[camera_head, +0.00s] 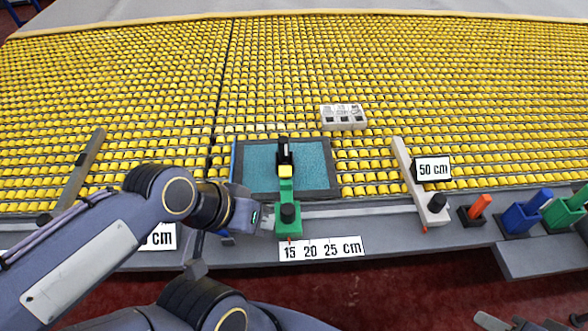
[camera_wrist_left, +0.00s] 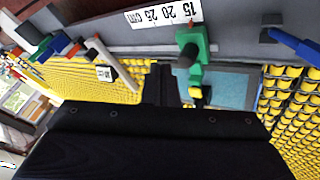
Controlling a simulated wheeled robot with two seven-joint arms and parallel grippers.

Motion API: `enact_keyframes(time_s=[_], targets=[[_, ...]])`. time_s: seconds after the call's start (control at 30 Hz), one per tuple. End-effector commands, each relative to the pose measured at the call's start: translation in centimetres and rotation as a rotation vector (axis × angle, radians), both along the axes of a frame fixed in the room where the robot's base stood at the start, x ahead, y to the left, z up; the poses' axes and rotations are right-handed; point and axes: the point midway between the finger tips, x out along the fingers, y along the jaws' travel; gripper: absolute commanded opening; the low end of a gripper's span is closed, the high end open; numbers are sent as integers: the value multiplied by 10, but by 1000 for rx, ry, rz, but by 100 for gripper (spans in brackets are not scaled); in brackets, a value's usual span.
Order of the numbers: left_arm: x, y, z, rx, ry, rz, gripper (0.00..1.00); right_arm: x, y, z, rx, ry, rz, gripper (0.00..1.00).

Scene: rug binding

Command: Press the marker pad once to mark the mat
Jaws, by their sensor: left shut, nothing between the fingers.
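A teal mat (camera_head: 315,163) with a dark border lies at the near edge of the yellow ribbed surface; it also shows in the left wrist view (camera_wrist_left: 232,90). A green device (camera_head: 287,192) reaches over it, with a black round knob (camera_head: 289,213), a yellow block (camera_head: 286,171) and a black tip. I cannot tell which part is the marker pad. My left gripper (camera_head: 254,216) is shut and empty, just left of the knob in the head view. In the wrist view its dark fingers (camera_wrist_left: 160,84) show apart from the green device (camera_wrist_left: 194,48). My right gripper is not visible.
A white bar (camera_head: 410,175) with a "50 cm" sign (camera_head: 432,169) lies to the right. Orange (camera_head: 480,206), blue (camera_head: 526,212) and green (camera_head: 568,208) handled items stand beyond it. A "15 20 25 cm" label (camera_head: 321,248) is on the front ledge.

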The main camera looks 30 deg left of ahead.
Motion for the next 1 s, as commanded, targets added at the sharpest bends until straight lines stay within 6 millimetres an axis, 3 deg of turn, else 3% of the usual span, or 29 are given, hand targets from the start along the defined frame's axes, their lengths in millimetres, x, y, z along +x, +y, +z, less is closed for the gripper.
enact_keyframes(time_s=[0.03,0.17,0.37,0.63,0.8,1.0], targets=[[0,0,0,0,0,0,0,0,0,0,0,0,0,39],[3,3,1,24,20,-26,0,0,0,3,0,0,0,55],[29,27,-1,250,164,-234,0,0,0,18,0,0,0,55],[120,68,-7,837,396,-678,0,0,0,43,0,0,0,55],[180,70,-7,1168,467,-883,0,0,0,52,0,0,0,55],[215,62,-5,1368,491,-990,0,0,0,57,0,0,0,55]])
